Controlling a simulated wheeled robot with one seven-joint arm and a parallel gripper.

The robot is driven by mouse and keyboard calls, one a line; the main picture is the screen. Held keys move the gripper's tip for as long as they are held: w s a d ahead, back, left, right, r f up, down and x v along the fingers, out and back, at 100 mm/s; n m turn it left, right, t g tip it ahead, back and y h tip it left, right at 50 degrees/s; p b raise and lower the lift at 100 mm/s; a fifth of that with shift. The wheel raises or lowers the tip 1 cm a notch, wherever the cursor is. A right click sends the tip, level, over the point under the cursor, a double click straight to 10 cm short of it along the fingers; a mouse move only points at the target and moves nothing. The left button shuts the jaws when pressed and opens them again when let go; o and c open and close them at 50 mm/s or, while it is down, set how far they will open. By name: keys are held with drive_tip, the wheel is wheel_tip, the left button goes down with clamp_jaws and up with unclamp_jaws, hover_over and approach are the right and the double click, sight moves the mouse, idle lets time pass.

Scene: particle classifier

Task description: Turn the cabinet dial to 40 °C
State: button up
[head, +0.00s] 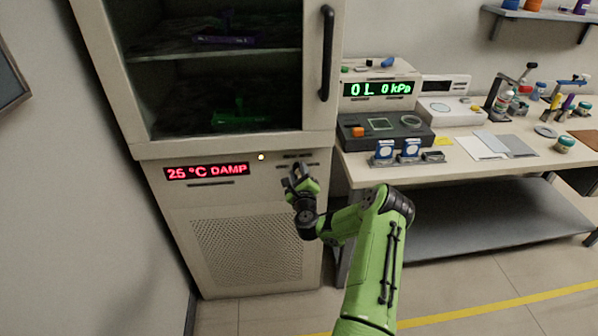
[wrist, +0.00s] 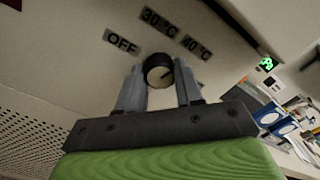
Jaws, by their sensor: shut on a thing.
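The cabinet (head: 240,190) stands at the left with a perforated lower panel. Its red display (head: 207,171) reads "25 °C DAMP". My gripper (head: 300,178) is at the right part of the cabinet's front panel and hides the dial in the head view. In the wrist view the round dial (wrist: 158,70), dark-rimmed with a pale face, sits between the two fingers of my gripper (wrist: 159,78), which are shut on it. Labels OFF (wrist: 121,42), 30 °C (wrist: 160,20) and 40 °C (wrist: 196,47) lie around it. The dial's exact pointing direction is too small to tell.
The cabinet's glass door (head: 220,70) with a black handle (head: 326,52) is above my gripper. Open floor lies in front, with a yellow line (head: 500,304).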

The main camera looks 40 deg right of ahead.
drive_tip(key=shift+f+m+p, duration=0.15)
drive_tip(key=shift+m+p, duration=0.2)
drive_tip(key=shift+m, duration=0.65)
drive_tip(key=o, duration=1)
drive_tip(key=shift+o, duration=0.2)
